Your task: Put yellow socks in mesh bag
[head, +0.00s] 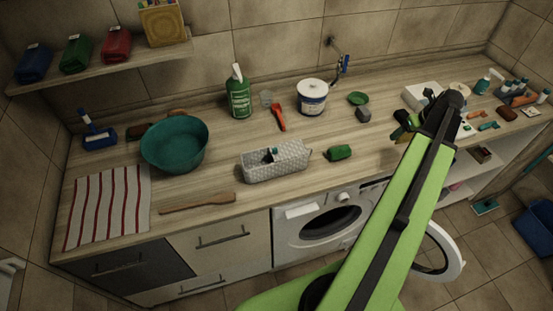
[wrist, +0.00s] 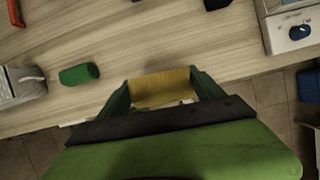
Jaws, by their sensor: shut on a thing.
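My gripper (wrist: 160,88) is shut on a yellow cloth-like bundle (wrist: 160,86), which looks like the yellow socks. It is held between the two green fingers, above the front part of the wooden counter. I cannot pick out a mesh bag for certain in either view. A green rolled bundle (head: 339,152) lies on the counter left of my gripper and shows in the wrist view too (wrist: 79,74).
A light woven basket (head: 277,165) with small items stands mid-counter. A teal basin (head: 175,145), striped towel (head: 110,205) and wooden spatula (head: 198,202) are at left. A white tub (head: 312,97) stands behind. Below is a washing machine (head: 318,225) with its round door open.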

